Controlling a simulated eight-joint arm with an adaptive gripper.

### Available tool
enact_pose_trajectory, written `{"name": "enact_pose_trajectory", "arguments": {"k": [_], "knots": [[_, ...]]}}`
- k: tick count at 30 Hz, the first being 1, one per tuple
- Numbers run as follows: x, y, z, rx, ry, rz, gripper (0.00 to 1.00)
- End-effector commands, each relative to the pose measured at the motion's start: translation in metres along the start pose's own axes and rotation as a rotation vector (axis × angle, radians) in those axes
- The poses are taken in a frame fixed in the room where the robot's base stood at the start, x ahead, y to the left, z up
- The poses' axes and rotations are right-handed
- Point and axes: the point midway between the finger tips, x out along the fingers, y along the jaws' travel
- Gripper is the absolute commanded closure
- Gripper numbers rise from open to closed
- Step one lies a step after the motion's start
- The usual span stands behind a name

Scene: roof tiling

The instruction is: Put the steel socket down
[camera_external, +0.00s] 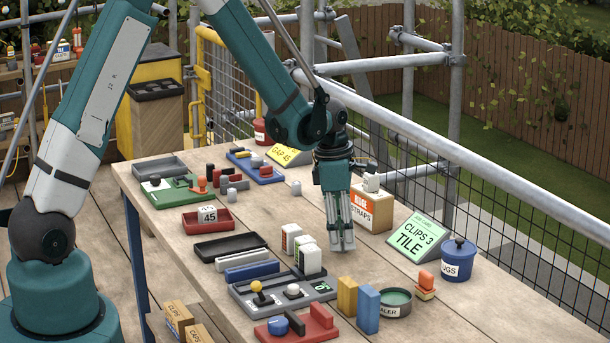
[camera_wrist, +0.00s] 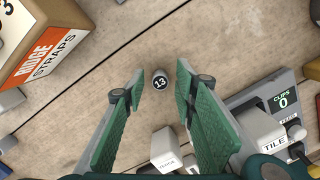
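The steel socket (camera_wrist: 161,80) is a small grey cylinder with a dark round end marked 13. In the wrist view it stands on the wooden bench between my two fingers, with a visible gap on each side. My gripper (camera_external: 342,242) points down, low over the bench, left of the ridge straps box. In the wrist view my gripper (camera_wrist: 163,84) has its green-padded fingers apart, and neither touches the socket. In the external view I cannot make out the socket behind the fingers.
The ridge straps box (camera_external: 375,214) stands close on the right, with a green clips sign (camera_external: 418,238) and a blue jar (camera_external: 458,262) beyond. White cartons (camera_external: 308,257) and a grey clips tray (camera_external: 247,297) lie at the front left. Bare bench (camera_wrist: 100,70) surrounds the socket.

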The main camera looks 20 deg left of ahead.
Motion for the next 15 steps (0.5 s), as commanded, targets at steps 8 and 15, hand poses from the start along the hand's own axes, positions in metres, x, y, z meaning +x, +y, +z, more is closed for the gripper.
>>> {"name": "enact_pose_trajectory", "arguments": {"k": [8,15], "knots": [[-0.034,0.000,0.000,0.000,0.000,0.000,0.72],[-0.068,0.000,0.000,0.000,0.000,0.000,0.72]]}}
